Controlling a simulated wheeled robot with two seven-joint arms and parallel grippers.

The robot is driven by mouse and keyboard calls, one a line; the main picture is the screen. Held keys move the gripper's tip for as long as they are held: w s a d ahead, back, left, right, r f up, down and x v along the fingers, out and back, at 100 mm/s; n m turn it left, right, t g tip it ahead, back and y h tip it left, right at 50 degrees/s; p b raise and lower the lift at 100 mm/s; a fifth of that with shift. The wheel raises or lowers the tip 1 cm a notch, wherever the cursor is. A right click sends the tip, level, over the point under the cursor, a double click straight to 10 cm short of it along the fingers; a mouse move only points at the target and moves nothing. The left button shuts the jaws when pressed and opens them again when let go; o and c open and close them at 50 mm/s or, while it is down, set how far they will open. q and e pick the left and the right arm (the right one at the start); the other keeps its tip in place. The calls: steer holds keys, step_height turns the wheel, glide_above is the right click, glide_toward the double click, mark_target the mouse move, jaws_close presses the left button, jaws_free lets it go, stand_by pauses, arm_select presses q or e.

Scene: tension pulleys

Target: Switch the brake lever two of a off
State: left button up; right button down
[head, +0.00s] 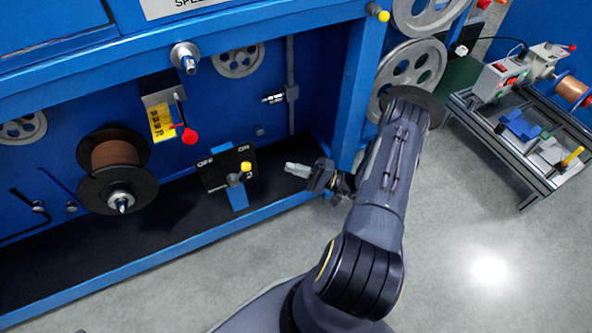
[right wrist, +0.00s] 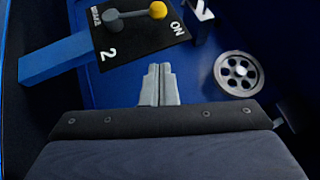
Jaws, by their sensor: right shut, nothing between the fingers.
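Brake lever two is a grey lever with a yellow knob (head: 246,166) on a black plate (head: 213,172) marked OFF at left and ON at right, on a blue post. The lever's knob is on the ON side. In the right wrist view, the yellow knob (right wrist: 158,10) is by the word ON, and the black plate (right wrist: 125,42) shows a 2. My right gripper (head: 290,168) is shut and empty, to the right of the plate and apart from the lever. Its closed fingers (right wrist: 160,72) point toward the machine in the right wrist view. My left gripper is out of view.
A copper wire spool (head: 115,155) and a red-knobbed lever (head: 189,136) with a yellow scale are left of the plate. The blue frame post (head: 353,85) rises right of my gripper. A grey pulley (right wrist: 238,74) lies beyond the fingers. A bench (head: 540,180) stands far right.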

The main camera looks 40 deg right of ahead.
mark_target(240, 173)
steer(key=w+a+r+b, duration=0.1)
steer(key=w+a+r, duration=0.2)
steer(key=a, duration=0.4)
steer(key=shift+w+a+b, duration=0.4)
steer(key=shift+w, duration=0.4)
